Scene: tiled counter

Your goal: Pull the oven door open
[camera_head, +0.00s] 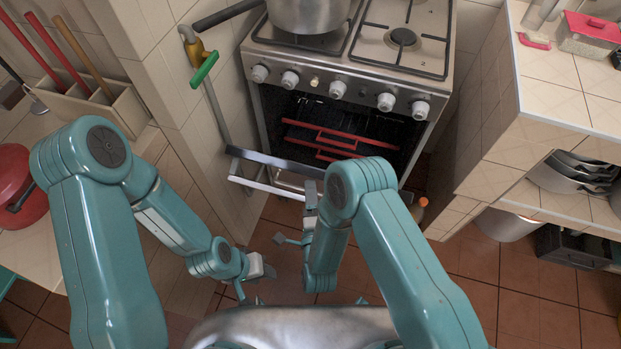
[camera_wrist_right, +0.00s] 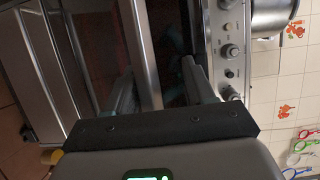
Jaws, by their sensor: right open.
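The oven (camera_head: 352,90) stands at the back centre. Its door (camera_head: 275,162) is tilted outward, partly open, and the dark inside with red racks (camera_head: 335,140) shows above it. A silvery handle bar (camera_head: 265,186) runs along the door's front. My right gripper (camera_head: 311,190) is at the right end of the door's upper edge. In the right wrist view the open right gripper (camera_wrist_right: 158,68) has a metal bar of the door (camera_wrist_right: 143,40) between its fingers; contact cannot be told. My left gripper (camera_head: 262,268) is low, in front of the door and apart from it; its fingers are unclear.
A pot (camera_head: 308,14) stands on the hob. A tiled counter (camera_head: 560,85) with shelves stands right. The tiled floor (camera_head: 480,265) is clear at right front.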

